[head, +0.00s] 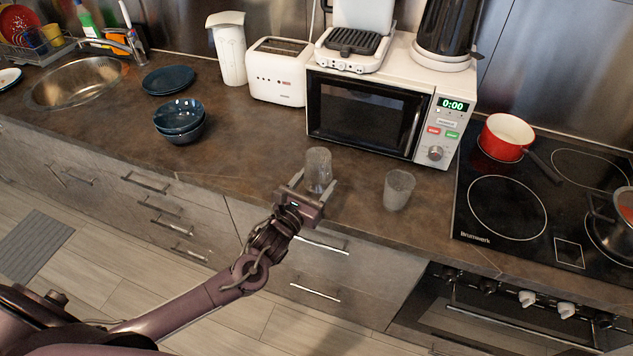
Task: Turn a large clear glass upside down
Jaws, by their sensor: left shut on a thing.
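A clear glass (318,168) is on or just above the brown counter in front of the microwave, with its narrower, rounded-looking end up. My left gripper (312,186) reaches it from the front edge of the counter, with its fingers on either side of the glass, shut on it. The gripper hides the lower part of the glass, so I cannot tell whether it touches the counter. A second glass (398,190), frosted-looking, stands upright to the right, apart from the gripper. My right gripper does not show.
A microwave (366,117) stands close behind the glasses. A stove (545,195) with a red pot (506,139) is at the right. Stacked blue bowls (180,122) sit at the left. The counter between the bowls and the held glass is clear.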

